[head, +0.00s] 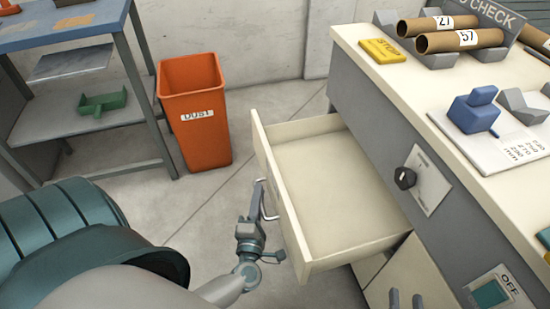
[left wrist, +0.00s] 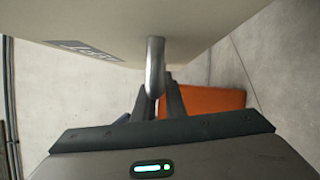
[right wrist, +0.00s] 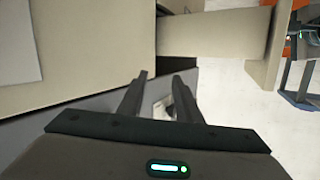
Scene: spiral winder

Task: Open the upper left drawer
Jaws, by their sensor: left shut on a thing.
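The drawer (head: 330,185) is cream, pulled far out of the left part of the grey bench, and its inside is empty. Its metal handle (head: 268,203) is on the front panel, and the handle also shows in the left wrist view (left wrist: 155,65). My left gripper (head: 257,200) is shut on this handle, outside the drawer front. My right gripper (right wrist: 162,85) shows only in the right wrist view; its fingers are apart with nothing between them, close to the bench's surfaces.
An orange dust bin (head: 193,125) stands on the floor beyond the drawer front. A shelf table (head: 75,65) with a green part is at the left. The bench top (head: 400,80) carries cardboard tubes, a yellow stop block and a blue part. A black knob (head: 404,178) sits on the bench front.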

